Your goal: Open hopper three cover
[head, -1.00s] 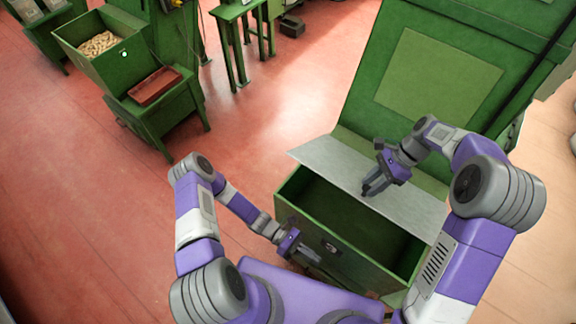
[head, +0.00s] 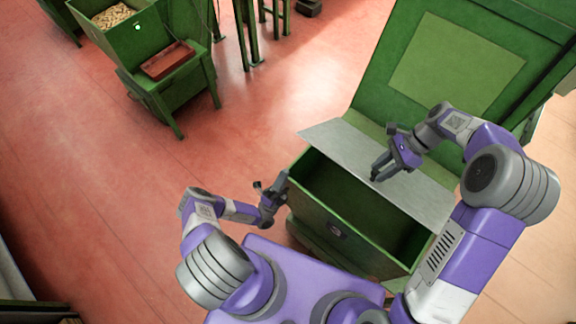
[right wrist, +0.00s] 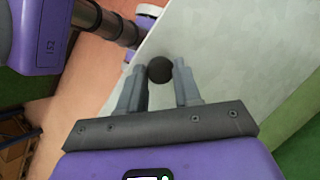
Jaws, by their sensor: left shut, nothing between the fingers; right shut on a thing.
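The near green hopper (head: 312,212) has its grey metal cover (head: 336,136) swung up at the back, so its dark inside shows and looks empty. My right gripper (head: 376,175) is in front of the cover. In the right wrist view its fingers (right wrist: 160,82) are shut on a black round knob (right wrist: 160,69) on the pale cover (right wrist: 220,60). My left gripper (head: 274,190) is shut and empty, beside the hopper's left end. A small label (head: 337,231) on the hopper front is too small to read.
A tall green machine body (head: 455,60) rises behind the hopper. Farther left, another green hopper (head: 140,40) holds cork pieces, with a red tray (head: 168,60) below it. The red floor (head: 110,140) to the left is clear.

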